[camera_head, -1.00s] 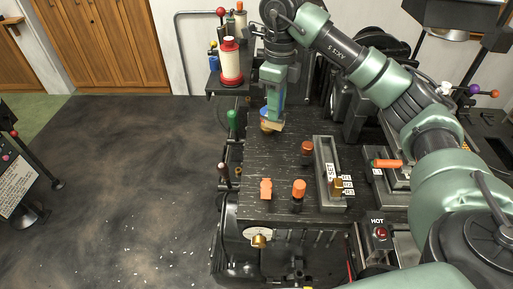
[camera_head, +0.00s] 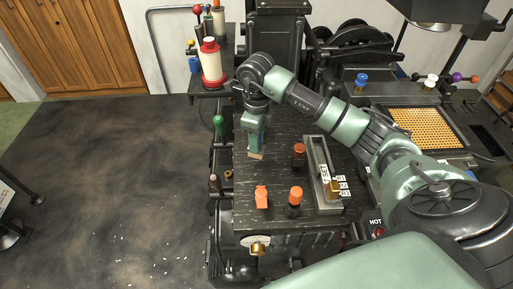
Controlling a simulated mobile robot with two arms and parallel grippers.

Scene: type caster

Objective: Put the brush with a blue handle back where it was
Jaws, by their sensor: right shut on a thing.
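My right gripper (camera_head: 252,132) hangs pointing down over the left back part of the dark table top (camera_head: 236,190). It is shut on the brush, of which only a tan lower end (camera_head: 256,155) shows clearly below the fingers. A bluish strip shows beside the fingers, but I cannot tell whether it is the handle. The tan end is at or just above the table top; I cannot tell if it touches. My left gripper is not in view.
Orange-topped pieces (camera_head: 296,195) and an orange block (camera_head: 262,197) stand on the table front. A grey tray (camera_head: 310,150) lies to their right. A red and white spool (camera_head: 211,65) stands at back left. A blue-topped piece (camera_head: 361,79) is at back right.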

